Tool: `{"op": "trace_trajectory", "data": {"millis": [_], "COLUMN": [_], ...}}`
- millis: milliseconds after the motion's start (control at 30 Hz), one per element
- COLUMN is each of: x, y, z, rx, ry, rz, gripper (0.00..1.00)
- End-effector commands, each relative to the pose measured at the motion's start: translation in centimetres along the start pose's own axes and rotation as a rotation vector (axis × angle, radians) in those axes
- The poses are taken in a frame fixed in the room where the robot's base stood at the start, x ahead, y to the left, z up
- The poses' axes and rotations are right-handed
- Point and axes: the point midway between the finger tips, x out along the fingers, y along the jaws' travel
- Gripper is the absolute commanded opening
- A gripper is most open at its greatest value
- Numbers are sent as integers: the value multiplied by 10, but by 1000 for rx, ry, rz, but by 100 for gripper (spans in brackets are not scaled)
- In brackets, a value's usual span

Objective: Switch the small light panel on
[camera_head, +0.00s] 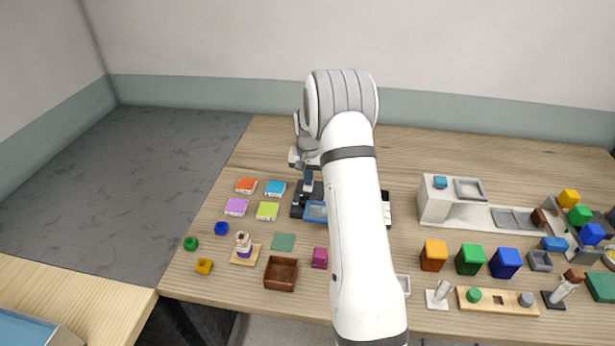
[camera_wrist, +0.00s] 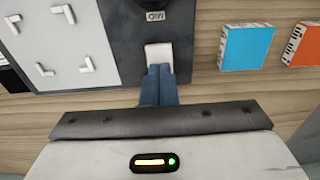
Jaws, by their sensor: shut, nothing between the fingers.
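The small light panel is a dark grey base (camera_wrist: 107,75) with a pale plate (camera_wrist: 65,40) carrying white corner brackets, at the upper left of the wrist view. A white switch piece (camera_wrist: 158,56) sits on the base, with a dark round knob (camera_wrist: 160,4) and a small label beyond it. My gripper (camera_wrist: 158,72) is shut and empty, its blue fingertips at the near edge of the white switch piece; whether they touch cannot be told. In the head view my gripper (camera_head: 308,188) is over the dark base (camera_head: 297,208), and my arm hides much of the panel. Whether it is lit is unclear.
Orange (camera_head: 246,186), blue (camera_head: 275,188), purple (camera_head: 236,206) and lime (camera_head: 267,211) boxes lie left of the panel. A brown box (camera_head: 281,273) and magenta cube (camera_head: 320,258) are nearer. A white station (camera_head: 436,205) stands right.

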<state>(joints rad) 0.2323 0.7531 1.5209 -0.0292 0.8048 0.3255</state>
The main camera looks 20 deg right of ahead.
Motion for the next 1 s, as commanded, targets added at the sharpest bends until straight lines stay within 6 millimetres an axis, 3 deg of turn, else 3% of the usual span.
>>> {"op": "trace_trajectory", "data": {"millis": [67,467,1000], "x": [6,0,-110], "y": [0,-2,-2], "z": [9,9,4], "rx": [-2,-3,-3], "ry": [-19,-18,0], "rz": [5,3,-2], "gripper": [0,0,0]}}
